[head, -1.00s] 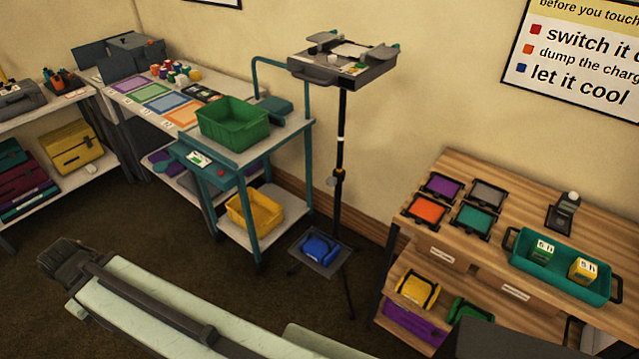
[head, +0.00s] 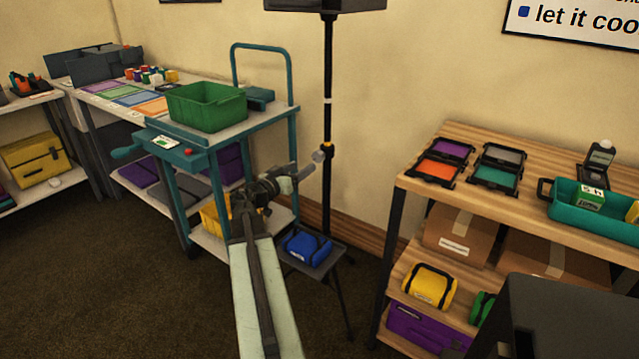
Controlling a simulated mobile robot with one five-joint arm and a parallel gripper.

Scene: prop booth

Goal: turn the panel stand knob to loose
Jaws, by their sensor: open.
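The panel stand is a black upright pole (head: 328,80) on a tripod. Its knob (head: 318,156) is a small grey piece on the left side of the pole, just beside a yellow-orange collar (head: 327,148). A dark panel box (head: 350,5) on top is cut off by the upper edge. My gripper (head: 298,174) is open, just below and left of the knob in the picture. It seems empty. I cannot tell whether it touches the knob or how far apart they are in depth. The knob's setting is too small to read.
A teal cart (head: 277,128) with a green bin (head: 207,107) stands left of the pole. A blue bag (head: 307,247) lies on the stand's low tray (head: 320,262). A wooden bench (head: 420,180) with a teal tray (head: 600,215) stands right. Dark floor is free at left.

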